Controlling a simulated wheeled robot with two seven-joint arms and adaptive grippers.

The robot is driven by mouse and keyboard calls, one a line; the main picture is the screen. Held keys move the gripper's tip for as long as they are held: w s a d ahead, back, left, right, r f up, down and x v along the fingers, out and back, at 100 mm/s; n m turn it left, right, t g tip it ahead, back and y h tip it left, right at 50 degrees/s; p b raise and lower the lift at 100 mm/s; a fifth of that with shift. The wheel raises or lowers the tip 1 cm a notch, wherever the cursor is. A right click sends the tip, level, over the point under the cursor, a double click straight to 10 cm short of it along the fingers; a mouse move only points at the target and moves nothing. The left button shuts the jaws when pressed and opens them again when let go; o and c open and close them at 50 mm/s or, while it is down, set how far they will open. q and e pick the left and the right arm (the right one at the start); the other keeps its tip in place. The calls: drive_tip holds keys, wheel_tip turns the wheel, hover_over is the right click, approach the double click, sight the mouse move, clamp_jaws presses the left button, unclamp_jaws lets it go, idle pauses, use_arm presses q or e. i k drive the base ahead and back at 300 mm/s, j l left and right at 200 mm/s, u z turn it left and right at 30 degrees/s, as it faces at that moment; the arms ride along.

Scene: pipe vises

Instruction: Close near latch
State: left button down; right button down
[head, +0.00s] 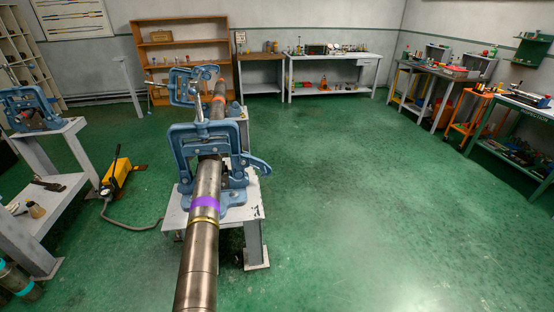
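The near blue pipe vise (180,143) stands on a small grey-white table left of centre. A long steel pipe (201,250) with a purple band and a yellow band runs through its frame toward me. A blue latch lever (257,163) sticks out to the right of the near vise's frame, angled down at its tip. Whether its hook touches the frame is too small to tell. A far blue vise (181,88) stands behind, around the pipe's far part, which has an orange band. Neither of my grippers is in view.
A third blue vise (30,108) sits on a grey bench at the left. A yellow pump (117,177) with a hose lies on the floor. Workbenches (333,58) and shelves (182,45) line the back. The green floor right of the vise table (203,219) is clear.

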sight(260, 167)
drive_tip(key=i+l, duration=1.4)
